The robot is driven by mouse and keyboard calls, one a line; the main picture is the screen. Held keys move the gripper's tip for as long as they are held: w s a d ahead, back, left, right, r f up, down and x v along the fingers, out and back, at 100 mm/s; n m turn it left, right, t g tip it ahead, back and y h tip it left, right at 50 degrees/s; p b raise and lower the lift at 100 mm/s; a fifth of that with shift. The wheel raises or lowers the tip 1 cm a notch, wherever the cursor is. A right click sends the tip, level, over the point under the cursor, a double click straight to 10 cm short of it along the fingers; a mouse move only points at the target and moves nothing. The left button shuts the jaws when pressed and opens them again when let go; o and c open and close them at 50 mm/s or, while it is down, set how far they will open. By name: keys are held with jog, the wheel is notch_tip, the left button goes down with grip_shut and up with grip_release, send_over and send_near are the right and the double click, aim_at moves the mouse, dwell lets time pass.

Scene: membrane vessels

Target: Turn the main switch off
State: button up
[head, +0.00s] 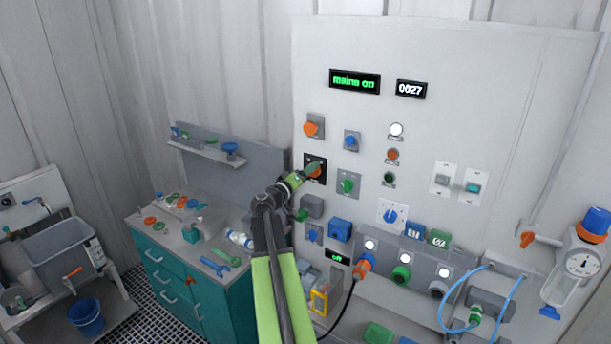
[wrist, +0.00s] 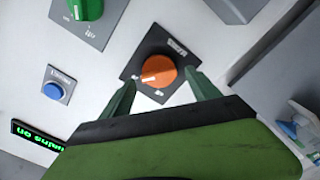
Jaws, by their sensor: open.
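The main switch is an orange rotary knob on a black square plate (head: 322,159) on the white panel, partly hidden by my gripper in the head view. In the wrist view the orange knob (wrist: 160,71) shows clearly in the middle. My gripper (head: 309,172) is at the switch. In the wrist view its two green fingers (wrist: 161,79) are open, one on each side of the knob. I cannot tell whether they touch it. A display (head: 354,82) above reads "mains on" in green.
Another orange knob (head: 314,126) sits above, with a blue button (head: 351,141) and a green knob (head: 347,185) close to the right. A grey box (head: 311,206) juts out below. A teal cabinet (head: 190,282) stands to the left.

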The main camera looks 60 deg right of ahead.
jog(key=shift+d, duration=0.15)
jog(key=shift+c, duration=0.4)
jog(key=c, duration=1.2)
jog(key=shift+a+f, duration=0.1)
jog(key=shift+a, duration=0.3)
jog(key=shift+c, duration=0.5)
jog(key=shift+d, duration=0.2)
jog(key=shift+d+n, duration=0.15)
jog(key=shift+n, duration=0.25)
jog(key=shift+d+f+n+b, duration=0.1)
jog(key=shift+n+b, duration=0.1)
jog(key=shift+n, duration=3.55)
jog(key=shift+f+n+b, duration=0.1)
jog(key=shift+n+b, duration=0.05)
jog(key=shift+n, duration=3.6)
